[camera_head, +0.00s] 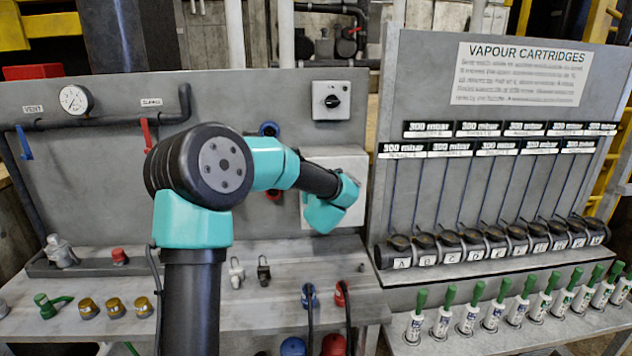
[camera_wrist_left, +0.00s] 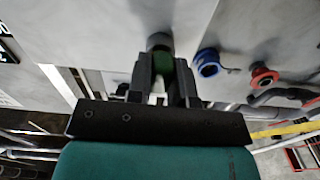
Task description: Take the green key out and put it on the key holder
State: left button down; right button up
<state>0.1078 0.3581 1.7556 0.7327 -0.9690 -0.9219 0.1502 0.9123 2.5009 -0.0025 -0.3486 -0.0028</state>
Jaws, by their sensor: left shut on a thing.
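My left gripper (camera_wrist_left: 162,60) is shut on the green key (camera_wrist_left: 164,78) in the left wrist view. Only a small green part shows between the dark fingers. A round grey fitting (camera_wrist_left: 159,41) on the pale panel is right at the fingertips; I cannot tell whether the key is still inside it. In the head view my teal left wrist is in front of the light grey box (camera_head: 355,205) on the back panel, and it hides the fingers and the key. I cannot make out which thing is the key holder. My right gripper is not in view.
Blue (camera_wrist_left: 206,63) and red (camera_wrist_left: 264,77) connectors are close beside the gripper. A rotary switch box (camera_head: 332,100) is above the wrist. The vapour cartridge rack (camera_head: 490,190) stands to the right, with green-topped cartridges (camera_head: 497,308). Small fittings (camera_head: 88,308) stand on the front shelf.

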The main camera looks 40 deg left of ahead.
pick_arm(q)
jog(key=shift+s+d, duration=0.2)
jog(key=shift+s, duration=0.05)
dwell(0.7)
jog(key=shift+v, duration=2.35)
jog(key=shift+s+d, duration=0.1)
jog(key=shift+d, duration=0.05)
